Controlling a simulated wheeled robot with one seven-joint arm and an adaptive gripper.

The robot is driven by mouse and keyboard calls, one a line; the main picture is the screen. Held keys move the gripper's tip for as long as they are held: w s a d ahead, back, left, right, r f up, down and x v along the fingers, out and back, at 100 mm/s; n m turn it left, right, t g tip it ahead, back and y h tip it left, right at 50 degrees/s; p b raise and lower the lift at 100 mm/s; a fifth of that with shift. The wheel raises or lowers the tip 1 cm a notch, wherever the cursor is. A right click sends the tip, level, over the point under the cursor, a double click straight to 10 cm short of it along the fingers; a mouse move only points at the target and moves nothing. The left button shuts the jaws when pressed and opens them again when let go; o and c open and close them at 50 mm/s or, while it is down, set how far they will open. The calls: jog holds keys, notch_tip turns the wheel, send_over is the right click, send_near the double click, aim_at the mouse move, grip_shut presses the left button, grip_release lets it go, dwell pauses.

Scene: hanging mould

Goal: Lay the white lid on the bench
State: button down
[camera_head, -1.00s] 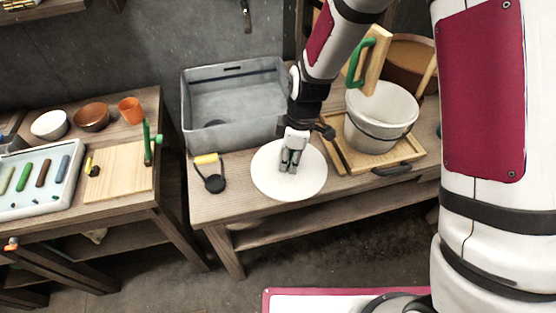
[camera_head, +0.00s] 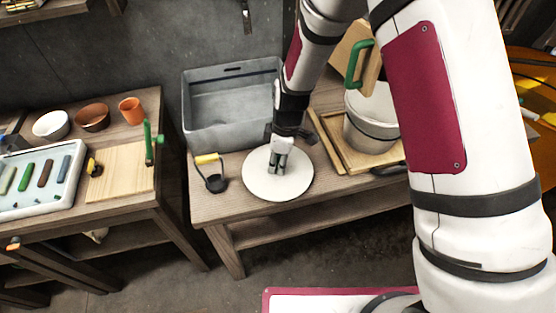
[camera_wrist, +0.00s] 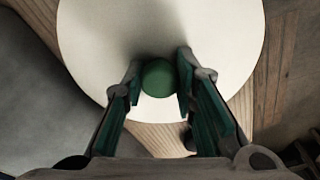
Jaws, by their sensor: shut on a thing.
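The white lid (camera_head: 297,182) is a round flat disc over the front left part of the wooden bench (camera_head: 222,208). It looks level; I cannot tell whether it touches the bench top. My gripper (camera_head: 278,168) points down at the middle of the lid. In the wrist view the lid (camera_wrist: 100,45) fills the upper middle, and my gripper (camera_wrist: 158,80) is shut on its round green knob (camera_wrist: 158,77). In the head view my fingers hide the knob.
A grey crate (camera_head: 205,138) stands behind the lid. A black tool with a yellow handle (camera_head: 207,159) lies to its left. A white bucket (camera_head: 372,137) stands on a wooden tray (camera_head: 333,152) to the right. Bare bench top shows at the front left.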

jog(key=c, duration=1.3)
grip_release()
notch_tip(320, 180, up, 12)
jog(key=d, duration=0.1)
jog(key=shift+d+r+b, duration=0.15)
jog(key=shift+d+b, duration=0.1)
jog(key=shift+b, duration=0.05)
jog(key=shift+s+r, duration=0.1)
jog(key=s+d+r+m+t, duration=0.1)
jog(key=s+d+r+m, duration=0.3)
jog(key=d+r, duration=0.3)
jog(key=s+d+r+m+t, duration=0.1)
jog(key=s+d+r+m, duration=0.35)
jog(key=r, duration=0.45)
jog(key=s+d+r+m+t, duration=0.1)
jog(key=s+d+r+m, duration=0.1)
jog(key=s, duration=0.5)
jog(key=s+d+r+m+t+h, duration=0.1)
jog(key=s+d+r+m, duration=0.1)
jog(key=s+d+m, duration=0.3)
jog(key=shift+s+d+r+m+t+h, duration=0.2)
jog(key=shift+s+r+m+t+h, duration=0.2)
jog(key=shift+s, duration=0.65)
